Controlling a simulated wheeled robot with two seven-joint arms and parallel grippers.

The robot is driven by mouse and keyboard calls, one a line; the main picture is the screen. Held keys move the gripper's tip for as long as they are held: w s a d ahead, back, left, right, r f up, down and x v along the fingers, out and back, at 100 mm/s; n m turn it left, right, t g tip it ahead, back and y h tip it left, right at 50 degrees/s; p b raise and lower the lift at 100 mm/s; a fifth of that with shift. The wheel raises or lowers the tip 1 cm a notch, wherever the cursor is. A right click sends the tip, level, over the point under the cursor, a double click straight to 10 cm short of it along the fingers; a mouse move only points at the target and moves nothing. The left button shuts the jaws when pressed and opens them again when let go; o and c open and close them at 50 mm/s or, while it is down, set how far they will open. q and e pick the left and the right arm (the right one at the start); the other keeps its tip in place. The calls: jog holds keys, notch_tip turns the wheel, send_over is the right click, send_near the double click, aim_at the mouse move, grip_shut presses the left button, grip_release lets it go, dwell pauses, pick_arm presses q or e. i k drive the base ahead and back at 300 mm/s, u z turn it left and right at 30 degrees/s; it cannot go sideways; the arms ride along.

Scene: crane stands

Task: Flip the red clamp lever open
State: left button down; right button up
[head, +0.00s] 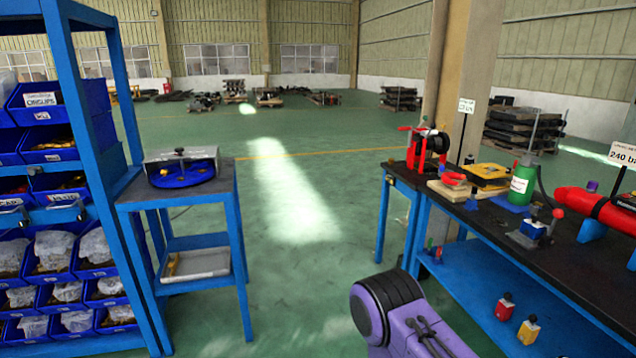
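On the right workbench, a small red piece (453,178) lies on a light wooden board (446,191), beside a yellow and black case. It may be the red clamp lever, but it is too small to tell whether it is open or shut. A red frame with a black round part (424,146) stands behind it at the bench's far left end. Neither gripper is in view; only a purple and black link of my arm shows at the bottom, left of the bench.
The right workbench (490,218) also holds a green bottle (522,180) and a long red cylinder (598,209). A small blue table (180,197) and a blue rack of bins (55,190) stand left. Green floor (300,230) between them is clear.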

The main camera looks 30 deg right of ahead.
aim_at(558, 213)
jog(key=z, duration=0.25)
jog(key=i, duration=1.5)
jog(key=z, duration=1.35)
jog(key=i, duration=0.9)
jog(key=z, duration=1.4)
jog(key=i, duration=0.6)
jog(key=z, duration=0.35)
